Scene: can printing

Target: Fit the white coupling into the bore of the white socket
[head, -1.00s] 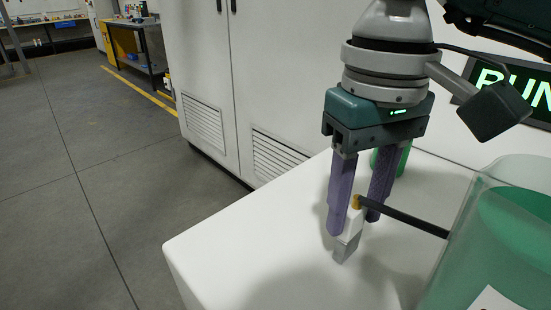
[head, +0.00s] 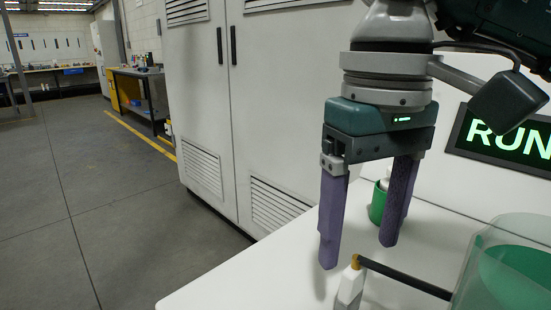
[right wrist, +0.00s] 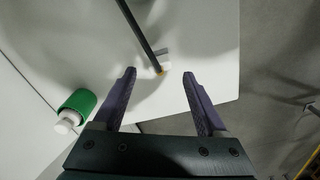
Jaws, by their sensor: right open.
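A small white piece (head: 349,286) with a brass tip stands upright near the front of the white table, cut off by the lower edge of the head view. A black rod or hose (head: 405,278) meets its brass tip. I cannot tell coupling from socket here, and no bore shows. My right gripper (head: 360,252) is open and empty, its purple fingers pointing down above and behind the piece. The right wrist view shows the white piece (right wrist: 166,61) beyond the open fingertips, apart from them. My left gripper is not in view.
A green container (head: 377,204) with a white top stands behind the right fingers. A clear vessel with green contents (head: 515,275) stands at the right. A lit sign (head: 505,140) is on the white panel behind. The table's left part is clear up to its edge.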

